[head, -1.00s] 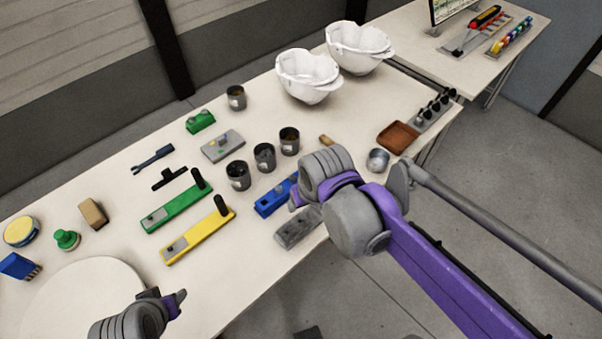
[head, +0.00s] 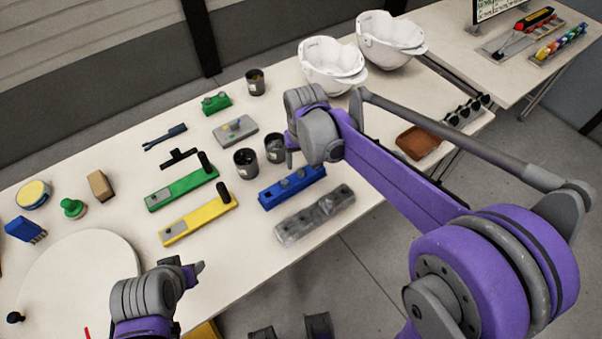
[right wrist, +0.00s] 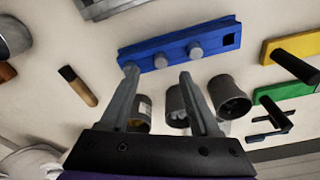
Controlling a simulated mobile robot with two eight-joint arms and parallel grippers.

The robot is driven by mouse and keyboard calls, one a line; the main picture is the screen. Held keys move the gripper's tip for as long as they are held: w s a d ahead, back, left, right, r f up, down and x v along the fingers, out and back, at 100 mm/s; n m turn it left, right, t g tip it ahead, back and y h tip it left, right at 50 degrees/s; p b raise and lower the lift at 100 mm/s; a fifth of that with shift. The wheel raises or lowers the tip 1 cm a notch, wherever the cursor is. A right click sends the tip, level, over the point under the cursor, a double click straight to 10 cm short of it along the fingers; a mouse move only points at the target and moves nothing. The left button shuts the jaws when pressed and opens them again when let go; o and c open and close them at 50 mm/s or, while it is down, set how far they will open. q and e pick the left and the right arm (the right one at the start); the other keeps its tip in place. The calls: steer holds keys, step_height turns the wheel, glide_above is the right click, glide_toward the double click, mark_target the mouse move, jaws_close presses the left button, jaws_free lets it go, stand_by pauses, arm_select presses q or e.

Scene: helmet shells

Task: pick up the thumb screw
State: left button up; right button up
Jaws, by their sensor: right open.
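I cannot single out a thumb screw for certain; small parts in the dark cups are too small to tell. One cup (head: 246,165) and a second cup (head: 275,150) stand beside my right gripper (head: 291,157). In the right wrist view the open, empty right gripper (right wrist: 158,75) points down, with cups (right wrist: 230,97) behind and beside its fingers. A blue bar (head: 292,187) with grey round knobs lies near it; it also shows in the right wrist view (right wrist: 180,47). My left gripper (head: 187,270) is over the table's near edge, its jaw opening unclear.
Green (head: 182,189), yellow (head: 198,221) and grey (head: 315,214) bars lie on the table. White helmet shells (head: 332,68) stand at the back. A brown tray (head: 418,142) is at the right. A round white disc (head: 80,275) lies at front left.

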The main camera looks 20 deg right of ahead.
mark_target(301, 172)
steer(key=f, duration=0.5)
steer(key=shift+w, duration=0.25)
jaws_close()
